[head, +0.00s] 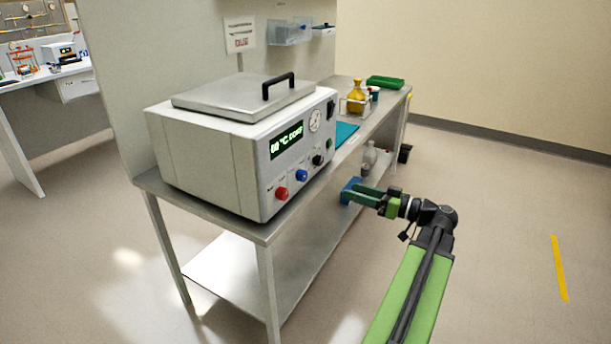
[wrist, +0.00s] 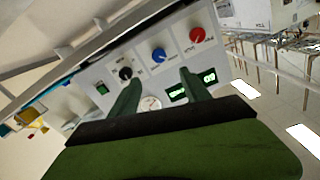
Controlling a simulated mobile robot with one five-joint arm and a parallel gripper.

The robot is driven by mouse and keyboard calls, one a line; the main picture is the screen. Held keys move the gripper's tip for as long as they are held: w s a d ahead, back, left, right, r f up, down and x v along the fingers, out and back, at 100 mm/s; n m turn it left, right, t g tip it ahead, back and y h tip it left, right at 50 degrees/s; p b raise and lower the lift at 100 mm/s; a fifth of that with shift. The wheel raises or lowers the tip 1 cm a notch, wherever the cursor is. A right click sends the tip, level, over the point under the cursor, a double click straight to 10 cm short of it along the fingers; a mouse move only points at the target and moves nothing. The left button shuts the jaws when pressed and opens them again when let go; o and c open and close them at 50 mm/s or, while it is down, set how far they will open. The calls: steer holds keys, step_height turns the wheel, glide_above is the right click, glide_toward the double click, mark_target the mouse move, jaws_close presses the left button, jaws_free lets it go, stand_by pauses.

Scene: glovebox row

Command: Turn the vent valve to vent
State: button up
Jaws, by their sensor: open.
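A light grey oven-like unit (head: 235,145) stands on a metal bench, its front panel facing my arm. The panel has a red knob (head: 281,193), a blue knob (head: 302,175) and a black knob (head: 317,160). In the wrist view the red knob (wrist: 197,34), blue knob (wrist: 158,55) and black knob (wrist: 125,73) also show. Labels are too small to read, so I cannot tell which knob is the vent valve. My gripper (head: 347,192) is open and empty, in front of the bench and right of the panel. In the wrist view its fingers (wrist: 158,78) point toward the panel.
A yellow flask (head: 356,97) and a green tray (head: 385,83) stand farther back on the bench.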

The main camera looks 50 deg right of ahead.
mark_target(305, 176)
steer(key=x, duration=1.6)
steer(key=shift+w, duration=0.4)
jaws_close()
